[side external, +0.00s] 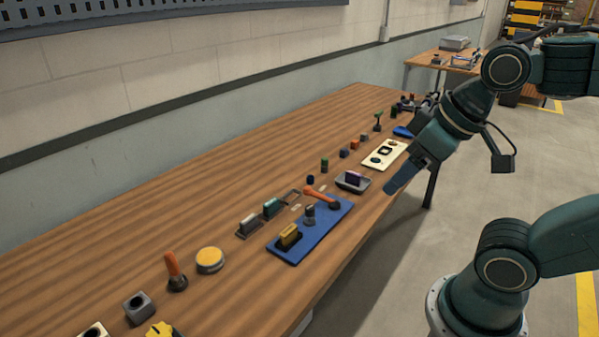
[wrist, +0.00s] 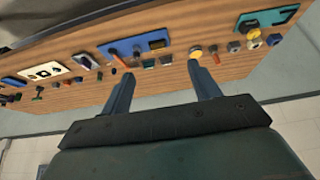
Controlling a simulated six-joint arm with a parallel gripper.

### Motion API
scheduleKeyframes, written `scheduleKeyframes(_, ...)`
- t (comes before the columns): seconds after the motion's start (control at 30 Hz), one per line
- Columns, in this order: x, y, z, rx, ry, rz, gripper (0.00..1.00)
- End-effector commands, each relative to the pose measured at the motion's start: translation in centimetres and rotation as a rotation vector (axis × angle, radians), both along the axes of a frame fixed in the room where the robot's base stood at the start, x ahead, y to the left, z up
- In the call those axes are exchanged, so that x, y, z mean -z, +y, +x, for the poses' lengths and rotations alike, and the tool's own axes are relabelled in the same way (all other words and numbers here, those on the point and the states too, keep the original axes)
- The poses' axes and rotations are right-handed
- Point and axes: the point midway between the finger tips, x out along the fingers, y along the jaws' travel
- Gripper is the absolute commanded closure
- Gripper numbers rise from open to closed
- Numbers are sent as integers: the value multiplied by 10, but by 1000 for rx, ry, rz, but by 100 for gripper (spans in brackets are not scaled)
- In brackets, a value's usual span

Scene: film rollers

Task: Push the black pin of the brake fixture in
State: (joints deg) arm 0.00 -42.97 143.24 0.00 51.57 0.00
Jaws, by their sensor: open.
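A blue plate (side external: 331,224) lies near the table's front edge. It carries an orange lever (side external: 320,196), a dark upright pin (side external: 309,215) and a yellow block (side external: 289,236). I take this plate for the brake fixture, but the pin is too small to judge how far it stands out. In the wrist view the plate (wrist: 128,45) lies beyond the fingers, with the pin (wrist: 136,52) and yellow block (wrist: 157,44) on it. My gripper (side external: 391,189) is open and empty, in the air right of the plate; its fingers (wrist: 160,68) are spread wide.
A grey tray with a purple block (side external: 353,178) and a cream panel (side external: 397,149) lie farther back. Grey and teal blocks (side external: 271,206) stand left of the plate. A yellow disc (side external: 210,259) and orange-handled stick (side external: 173,266) are nearer the camera. The table's wall side is clear.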

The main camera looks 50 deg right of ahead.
Motion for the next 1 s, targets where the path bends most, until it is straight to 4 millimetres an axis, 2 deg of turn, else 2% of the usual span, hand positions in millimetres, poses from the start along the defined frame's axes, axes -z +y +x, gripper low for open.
scheduleKeyframes(0.33, 0, 0, 0, 0, 0, 0, 38)
scheduleKeyframes(0.37, 0, 0, 0, 0, 0, 0, 40)
scheduleKeyframes(0.43, 0, 0, 0, 1, 0, 0, 52)
scheduleKeyframes(0.57, -1, -1, 3, 9, 6, 2, 52)
scheduleKeyframes(0.77, -6, -4, 20, 52, 37, 17, 52)
scheduleKeyframes(1.0, -10, -14, 58, 153, 105, 48, 52)
